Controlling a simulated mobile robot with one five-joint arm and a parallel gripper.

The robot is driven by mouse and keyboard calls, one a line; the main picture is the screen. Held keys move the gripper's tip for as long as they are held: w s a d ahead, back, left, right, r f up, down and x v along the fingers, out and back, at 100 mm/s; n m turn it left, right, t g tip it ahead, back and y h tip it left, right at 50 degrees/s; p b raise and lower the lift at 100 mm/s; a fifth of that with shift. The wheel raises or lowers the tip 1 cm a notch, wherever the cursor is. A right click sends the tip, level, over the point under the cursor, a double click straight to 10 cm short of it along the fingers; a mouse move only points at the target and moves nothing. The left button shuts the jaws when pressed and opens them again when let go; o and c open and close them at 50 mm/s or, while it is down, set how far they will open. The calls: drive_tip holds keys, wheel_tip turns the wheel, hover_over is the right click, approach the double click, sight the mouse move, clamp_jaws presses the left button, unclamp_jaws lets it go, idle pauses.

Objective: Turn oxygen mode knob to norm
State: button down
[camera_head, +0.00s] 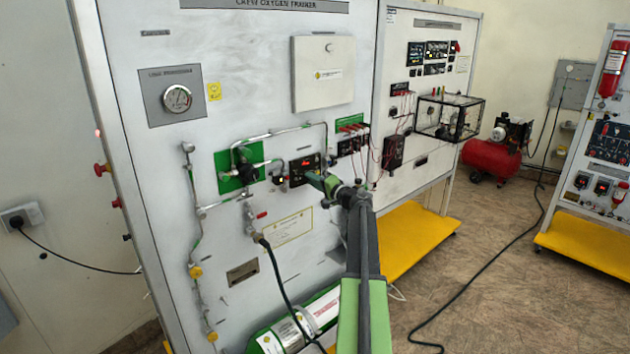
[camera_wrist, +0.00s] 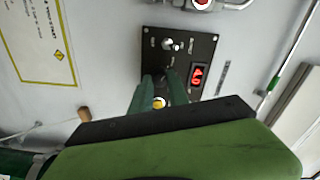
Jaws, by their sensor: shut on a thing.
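The black control panel (camera_wrist: 205,48) has a red lit display (camera_wrist: 197,76), and a small silver switch (camera_wrist: 170,45) shows at its upper part in the wrist view. The panel (camera_head: 301,163) also shows in the head view, on the large white board. My gripper (camera_wrist: 160,75) has its two green fingers at the panel, left of the display. It is shut on what I take to be the oxygen mode knob, which the fingers mostly hide; its setting cannot be read. A yellow round part (camera_wrist: 159,102) shows between the fingers. My gripper (camera_head: 317,180) reaches the panel's lower right in the head view.
Pipes and a green valve plate (camera_head: 228,182) are left of the panel. A red-handled valve (camera_head: 261,215) and a black hose (camera_head: 277,275) lie below left. Red test leads (camera_head: 374,160) hang to the right. A green and white cylinder (camera_head: 315,315) lies below.

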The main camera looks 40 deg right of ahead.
drive_tip(key=shift+n, duration=0.3)
drive_tip(key=c, duration=1.3)
unclamp_jaws()
drive_tip(key=shift+o, duration=0.2)
drive_tip(key=s+a, duration=0.1)
drive_tip(key=s, duration=1.6)
drive_tip(key=shift+s, duration=0.2)
drive_tip(key=shift+a, duration=0.1)
